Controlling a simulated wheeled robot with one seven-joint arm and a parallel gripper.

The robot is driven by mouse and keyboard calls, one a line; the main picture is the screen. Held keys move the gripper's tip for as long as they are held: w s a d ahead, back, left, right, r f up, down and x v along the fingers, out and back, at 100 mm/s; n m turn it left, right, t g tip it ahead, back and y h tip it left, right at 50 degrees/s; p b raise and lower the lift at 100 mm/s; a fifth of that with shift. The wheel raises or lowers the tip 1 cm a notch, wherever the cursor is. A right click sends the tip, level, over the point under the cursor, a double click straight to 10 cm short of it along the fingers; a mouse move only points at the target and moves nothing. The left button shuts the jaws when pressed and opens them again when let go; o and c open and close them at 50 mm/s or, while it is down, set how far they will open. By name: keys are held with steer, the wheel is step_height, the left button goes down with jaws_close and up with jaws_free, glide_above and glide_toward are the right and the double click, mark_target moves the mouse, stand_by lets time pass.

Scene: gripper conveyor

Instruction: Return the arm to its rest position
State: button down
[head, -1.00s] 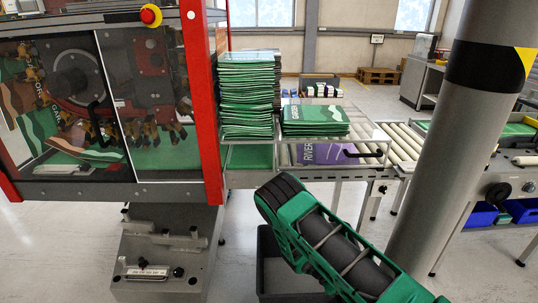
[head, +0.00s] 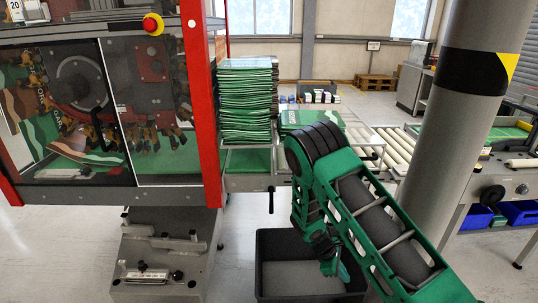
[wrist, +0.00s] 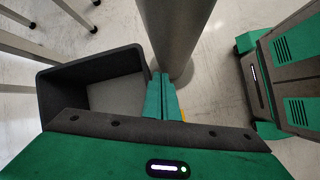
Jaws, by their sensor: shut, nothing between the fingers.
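My green arm with dark grey joints rises from the lower right of the head view, bends at a high elbow and folds down. My gripper (head: 341,271) hangs at its end, over or in front of the dark open bin (head: 262,268); I cannot tell which there. In the wrist view my gripper (wrist: 161,93) shows two teal fingers pressed together with nothing between them. The bin (wrist: 46,103) lies just left of the fingers in that view and looks empty. The grey column (wrist: 172,35) stands just beyond the fingertips.
A machine with clear doors and a red post (head: 202,110) stands at the left. A tall stack of green magazines (head: 245,105) and a lower pile (head: 305,118) sit beside the roller conveyor (head: 395,148). Blue bins (head: 520,212) sit at the right. Bare floor (head: 60,255) lies at the lower left.

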steer(key=s+r+m+t+y, duration=0.1)
steer(key=s+r+m+y, duration=0.15)
steer(key=r, duration=0.85)
steer(key=s+r+m+t+y, duration=0.15)
steer(key=r+m, duration=0.25)
steer(key=r, duration=0.7)
steer(key=s+r+m+y, duration=0.1)
steer(key=s+r+m, duration=0.25)
steer(key=r, duration=0.75)
steer(key=s+d+r+m+t+y, duration=0.15)
steer(key=s+r+m, duration=0.25)
steer(key=s+r, duration=0.55)
steer(key=s+d+f+m+g, duration=0.1)
steer(key=s+d+m+g, duration=0.1)
steer(key=s+d, duration=0.3)
steer(key=s+d+f+m+g, duration=0.1)
steer(key=s+d+m, duration=0.3)
steer(key=s, duration=0.8)
steer(key=d, duration=0.2)
steer(key=shift+s+d+g, duration=0.15)
steer(key=shift+d+g, duration=0.15)
steer(key=shift+g, duration=0.1)
steer(key=shift+w+f, duration=0.25)
steer(key=shift+w, duration=0.4)
